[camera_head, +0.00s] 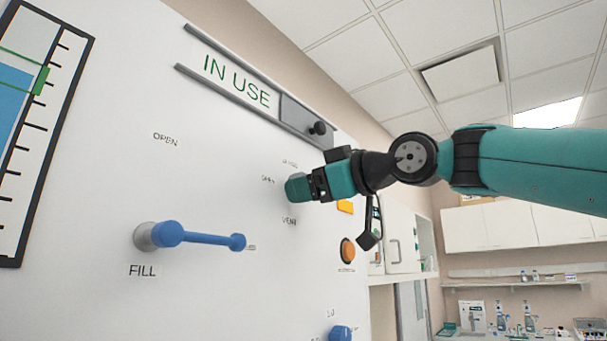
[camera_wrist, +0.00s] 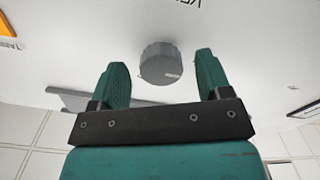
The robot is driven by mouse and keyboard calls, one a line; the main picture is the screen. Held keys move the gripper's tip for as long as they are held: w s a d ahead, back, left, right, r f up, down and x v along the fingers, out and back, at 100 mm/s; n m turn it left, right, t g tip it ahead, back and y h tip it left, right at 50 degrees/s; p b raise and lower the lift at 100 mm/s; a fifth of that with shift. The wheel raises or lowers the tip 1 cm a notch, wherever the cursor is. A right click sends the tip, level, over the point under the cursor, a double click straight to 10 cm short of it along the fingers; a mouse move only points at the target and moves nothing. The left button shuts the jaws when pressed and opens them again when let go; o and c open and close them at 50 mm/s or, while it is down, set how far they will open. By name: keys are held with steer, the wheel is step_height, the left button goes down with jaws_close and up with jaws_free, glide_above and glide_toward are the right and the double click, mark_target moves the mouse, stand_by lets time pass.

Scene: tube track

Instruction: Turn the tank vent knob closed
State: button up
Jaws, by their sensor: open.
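The vent knob (camera_wrist: 161,65) is a dark grey ribbed round knob on the white panel, with a light mark on its face near the lower right in the wrist view. My gripper (camera_wrist: 161,82) is open, with one green finger on each side of the knob and visible gaps to both. In the head view my gripper (camera_head: 298,187) is at the panel above the vent label (camera_head: 289,220) and hides the knob there. Part of the lettering around the knob is covered or too small to read.
Left of my gripper are a blue fill lever (camera_head: 205,237) and a level gauge (camera_head: 40,90). An "IN USE" sign (camera_head: 236,80) with a slider is above. An orange button (camera_head: 347,250) and another blue knob (camera_head: 340,333) are below. Shelves and a counter stand behind at right.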

steer(key=shift+w+a, duration=0.45)
steer(key=shift+a, duration=0.1)
steer(key=c, duration=0.9)
